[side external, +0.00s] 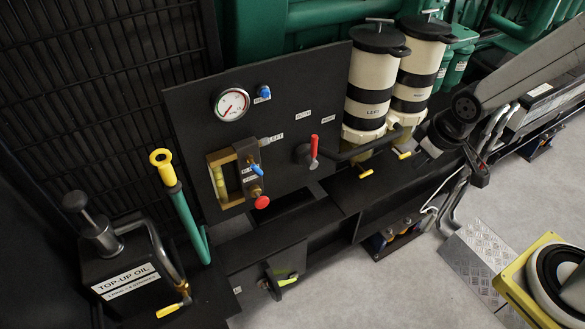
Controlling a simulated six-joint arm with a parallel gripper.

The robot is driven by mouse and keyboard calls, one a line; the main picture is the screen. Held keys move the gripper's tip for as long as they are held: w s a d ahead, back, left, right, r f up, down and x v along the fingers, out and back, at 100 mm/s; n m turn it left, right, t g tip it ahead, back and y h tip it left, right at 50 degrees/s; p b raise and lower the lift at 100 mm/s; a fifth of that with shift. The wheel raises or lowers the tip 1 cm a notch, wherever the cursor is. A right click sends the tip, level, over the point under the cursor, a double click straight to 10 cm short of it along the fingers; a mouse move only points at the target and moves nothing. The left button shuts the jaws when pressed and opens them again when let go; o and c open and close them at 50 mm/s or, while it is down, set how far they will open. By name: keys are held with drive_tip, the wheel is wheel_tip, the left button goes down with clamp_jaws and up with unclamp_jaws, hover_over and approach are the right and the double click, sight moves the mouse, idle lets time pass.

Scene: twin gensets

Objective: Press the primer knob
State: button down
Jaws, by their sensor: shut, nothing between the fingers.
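No label that I can read names the primer knob. Round knobs that show are a red knob (262,202) below the brass-framed sight glass (228,182), a blue knob (265,92) beside the gauge, and a black knob (75,201) on top of the top-up oil can. My gripper (479,176) appears at the right, below my dark wrist, to the right of the two cream and black filters (368,85). It is small and dark there; its fingers look shut and empty. It is well apart from all these knobs.
The dark panel (285,130) carries a gauge (231,104) and a red lever (315,150). A green pipe with a yellow top (162,160) stands left of the panel. Yellow-handled taps hang below the filters. Grey floor (390,290) lies open in front.

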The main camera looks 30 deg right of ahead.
sight(260, 199)
drive_tip(key=w+a+f+n+t+y, duration=0.2)
drive_tip(key=w+a+f+n, duration=0.55)
drive_tip(key=w, duration=0.25)
drive_tip(key=w+a+f+n+y, duration=0.2)
drive_tip(key=a+f+n, duration=0.6)
drive_tip(key=a, duration=0.4)
drive_tip(key=shift+f+y, duration=0.25)
drive_tip(key=shift+y, duration=0.35)
drive_tip(key=shift+w+a+f, duration=0.1)
drive_tip(key=shift+f, duration=0.05)
drive_tip(key=w+a+f, duration=0.4)
drive_tip(key=w+f, duration=0.3)
drive_tip(key=w, duration=0.1)
drive_tip(key=shift+w+a, duration=0.15)
drive_tip(key=shift+a, duration=0.1)
